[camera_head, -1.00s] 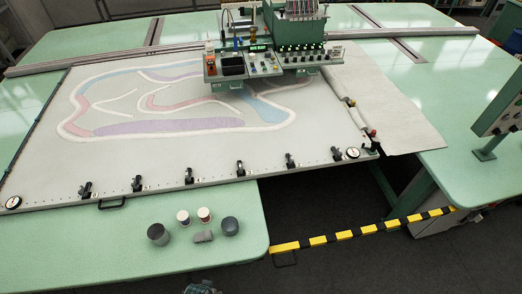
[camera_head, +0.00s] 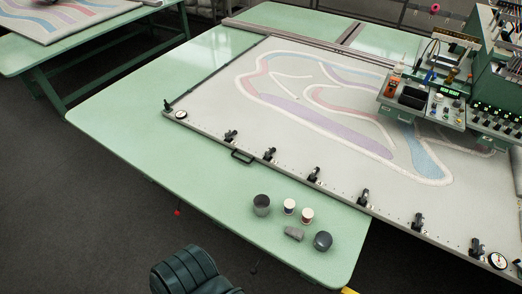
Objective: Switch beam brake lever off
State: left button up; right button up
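The gantry machine's control head (camera_head: 440,100) is at the upper right, over the pale tufting frame (camera_head: 210,115). It bears a dark screen, knobs and an orange-red part. I cannot tell which part, if any, is the beam brake lever. A small red tip (camera_head: 178,212) shows below the near edge of the green table at left; it is too small to identify. Several black clamps, one of them a front-edge clamp (camera_head: 313,174), line the frame's front edge. Neither of my grippers is in view.
A grey pot (camera_head: 261,205), two spools, a grey block (camera_head: 294,233) and a dark round pot (camera_head: 323,241) stand on the green table (camera_head: 220,190). A dark green ribbed object (camera_head: 190,272) is at the bottom. A second table (camera_head: 60,55) stands at upper left. Dark floor between is clear.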

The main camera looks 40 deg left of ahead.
aim_at(177, 212)
jog(key=k+l+u, duration=0.15)
jog(key=u, duration=0.85)
